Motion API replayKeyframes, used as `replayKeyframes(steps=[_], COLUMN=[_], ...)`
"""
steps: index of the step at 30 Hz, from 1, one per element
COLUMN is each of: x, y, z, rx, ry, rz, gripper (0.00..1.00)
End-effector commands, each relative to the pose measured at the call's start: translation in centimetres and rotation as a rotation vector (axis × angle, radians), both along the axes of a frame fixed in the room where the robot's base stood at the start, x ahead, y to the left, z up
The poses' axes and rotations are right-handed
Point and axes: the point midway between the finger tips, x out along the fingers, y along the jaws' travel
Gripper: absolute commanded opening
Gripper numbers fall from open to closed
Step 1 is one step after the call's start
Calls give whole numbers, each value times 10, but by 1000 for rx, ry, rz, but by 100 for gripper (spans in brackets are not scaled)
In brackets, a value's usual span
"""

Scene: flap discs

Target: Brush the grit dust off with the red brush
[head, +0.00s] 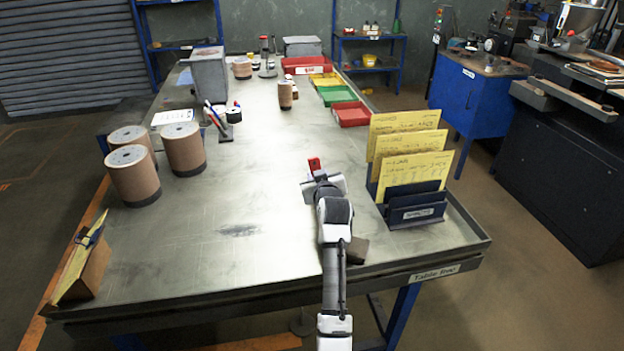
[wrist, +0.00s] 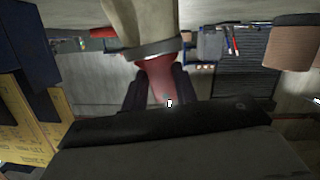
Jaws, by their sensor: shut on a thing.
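My gripper (head: 322,184) is above the right half of the table, its jaws shut on the red brush (head: 314,164). In the wrist view the brush's red handle (wrist: 154,80) sits between my dark fingers (wrist: 156,92). A metal band and pale, cream bristles (wrist: 142,22) extend from it towards the top of the picture. In the head view only a bit of red shows past the gripper; the bristles are hidden or too small to tell. A dark smudge that looks like grit dust (head: 238,230) lies on the table, left of and nearer than my gripper.
A dark block (head: 357,250) lies beside my arm. A rack of yellow envelopes (head: 416,208) stands close on the right. Brown rolls (head: 184,150) stand at the left, with a yellow-brown folder (head: 80,264) at the near left corner. The middle of the table (head: 250,180) is clear.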

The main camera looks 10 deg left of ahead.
Motion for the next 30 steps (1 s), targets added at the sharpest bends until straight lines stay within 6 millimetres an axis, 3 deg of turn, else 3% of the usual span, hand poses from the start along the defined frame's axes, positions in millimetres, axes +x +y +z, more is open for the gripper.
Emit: replayKeyframes(steps=[30], x=[18], y=[-59], z=[-2], rx=[-2], ry=[2], rz=[-4], gripper=[6])
